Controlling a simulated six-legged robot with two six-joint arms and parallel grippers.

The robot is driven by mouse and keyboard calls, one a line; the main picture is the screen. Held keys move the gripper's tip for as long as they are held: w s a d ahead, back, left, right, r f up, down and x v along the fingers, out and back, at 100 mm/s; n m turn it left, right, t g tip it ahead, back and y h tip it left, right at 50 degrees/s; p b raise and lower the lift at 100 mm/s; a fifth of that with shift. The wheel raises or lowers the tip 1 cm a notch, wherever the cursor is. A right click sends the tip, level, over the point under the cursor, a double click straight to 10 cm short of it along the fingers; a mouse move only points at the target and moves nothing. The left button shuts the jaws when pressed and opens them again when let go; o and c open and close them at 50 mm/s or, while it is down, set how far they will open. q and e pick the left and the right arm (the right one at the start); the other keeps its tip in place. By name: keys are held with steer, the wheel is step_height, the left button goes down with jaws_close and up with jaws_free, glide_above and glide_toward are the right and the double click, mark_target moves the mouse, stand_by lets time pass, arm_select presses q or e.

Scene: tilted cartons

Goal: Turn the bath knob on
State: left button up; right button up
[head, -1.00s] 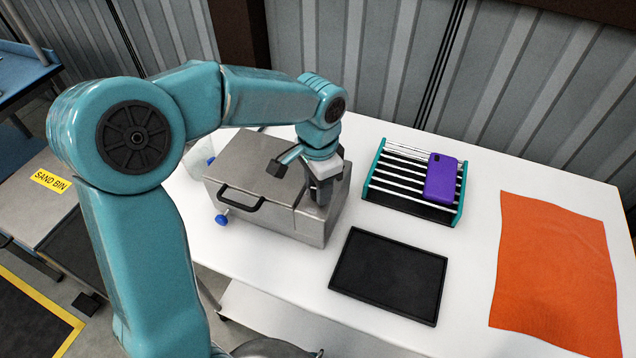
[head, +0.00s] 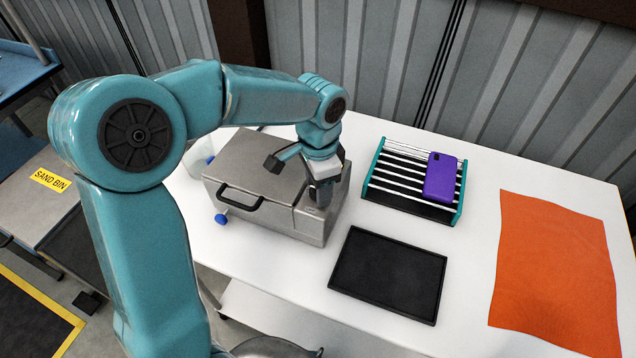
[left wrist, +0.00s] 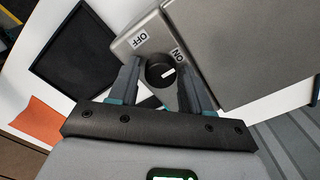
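The bath is a grey metal box (head: 250,180) with a black front handle, on the white table. Its dark round knob (left wrist: 160,72) is on a panel with OFF and ON labels in the left wrist view. The white mark on the knob points to the right, towards the ON side. My left gripper (left wrist: 157,80) is open, with one finger on each side of the knob; I cannot tell whether they touch it. In the head view the left gripper (head: 320,195) is over the box's right end and hides the knob. My right gripper is not in view.
A rack (head: 400,190) with a purple phone (head: 441,177) on it stands right of the box. A black tray (head: 389,275) and an orange cloth (head: 556,270) lie on the table (head: 470,260). A blue knob (head: 221,219) sticks out at the box's front left.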

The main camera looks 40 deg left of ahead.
arm_select(q)
step_height(320, 180, up, 16)
steer(key=shift+r+p, duration=0.2)
steer(key=shift+p, duration=0.15)
steer(key=shift+s+f, duration=0.1)
stand_by(0.7)
